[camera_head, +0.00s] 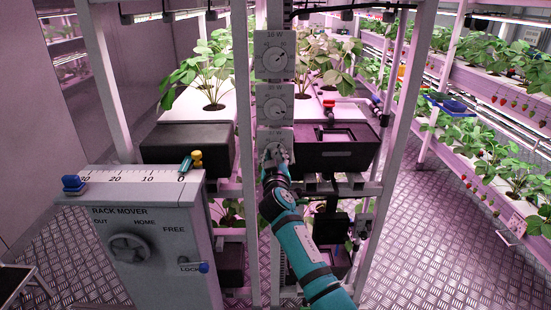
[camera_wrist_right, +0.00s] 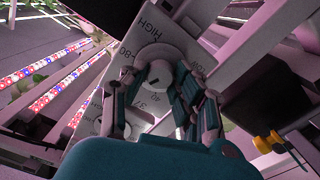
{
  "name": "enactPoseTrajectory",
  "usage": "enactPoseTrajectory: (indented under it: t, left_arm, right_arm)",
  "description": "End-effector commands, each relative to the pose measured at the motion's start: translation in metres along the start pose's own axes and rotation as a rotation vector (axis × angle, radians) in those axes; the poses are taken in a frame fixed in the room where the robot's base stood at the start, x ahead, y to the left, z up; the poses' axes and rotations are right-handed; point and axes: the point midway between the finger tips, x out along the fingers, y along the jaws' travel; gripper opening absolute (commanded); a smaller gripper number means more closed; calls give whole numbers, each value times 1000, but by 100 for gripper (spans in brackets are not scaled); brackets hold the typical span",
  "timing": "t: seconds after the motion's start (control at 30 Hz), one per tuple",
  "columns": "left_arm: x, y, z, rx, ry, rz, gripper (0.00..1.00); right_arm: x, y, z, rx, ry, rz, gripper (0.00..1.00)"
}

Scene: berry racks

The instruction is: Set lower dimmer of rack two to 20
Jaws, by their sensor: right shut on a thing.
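A column of three pale dial plates runs up the middle post of the rack in the head view. The top dial (camera_head: 275,58) and the middle dial (camera_head: 274,108) are uncovered. The lowest plate, the lower dimmer (camera_head: 270,134), is mostly hidden behind my right gripper (camera_head: 276,158). The knob's exact setting cannot be read. My left gripper is not in view.
A grey rack mover box (camera_head: 150,240) with a dial and lock stands at the left. Black bins (camera_head: 190,143) with plants flank the post. A yellow-handled tool (camera_wrist_right: 270,141) shows in the wrist view. The floor at right (camera_head: 430,260) is clear.

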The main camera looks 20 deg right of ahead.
Motion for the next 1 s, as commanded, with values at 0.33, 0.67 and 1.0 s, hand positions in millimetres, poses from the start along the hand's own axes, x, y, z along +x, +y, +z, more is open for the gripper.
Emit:
enactPoseTrajectory:
  t: [0.33, 0.67, 1.0]
  left_arm:
    - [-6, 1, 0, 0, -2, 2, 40]
    - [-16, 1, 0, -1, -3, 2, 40]
    - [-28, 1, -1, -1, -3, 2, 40]
  right_arm:
    - [0, 0, -2, -333, 2, 0, 0]
    - [0, 0, -2, -648, 1, 0, 0]
    - [0, 0, -2, -971, 2, -1, 0]
